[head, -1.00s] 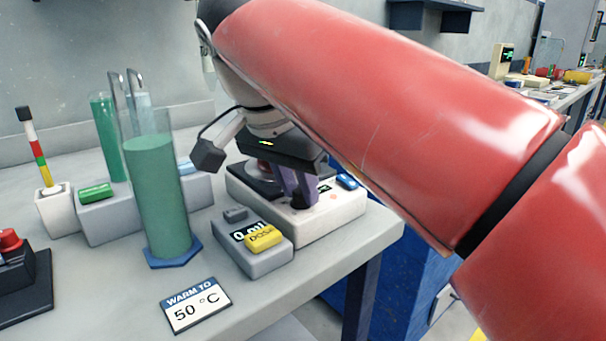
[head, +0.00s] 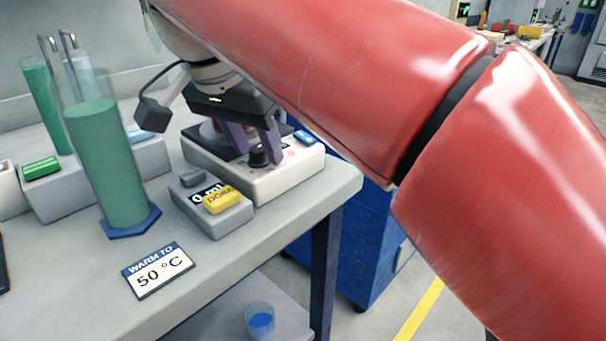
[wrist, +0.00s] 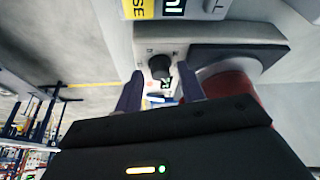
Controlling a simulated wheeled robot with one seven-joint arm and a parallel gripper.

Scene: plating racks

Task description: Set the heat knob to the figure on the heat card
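The heat card (head: 158,270) lies on the bench front and reads "WARM TO 50 °C". The white heater (head: 265,182) stands near the bench's right end, with a black heat knob (head: 258,157) on its front face. The knob also shows in the wrist view (wrist: 159,66), with small marks around it. My gripper (head: 256,148) points down at the knob. Its two purple fingers stand apart, one to each side of the knob, with gaps visible in the wrist view (wrist: 160,76). The knob's setting and any heater readout are not legible.
A dosing box (head: 215,210) with a yellow "DOSE" button stands just left of the heater. A tall cylinder of green liquid (head: 107,165) stands further left. A blue button (head: 304,137) sits at the heater's right. A cup with blue content (head: 260,321) stands on the lower shelf.

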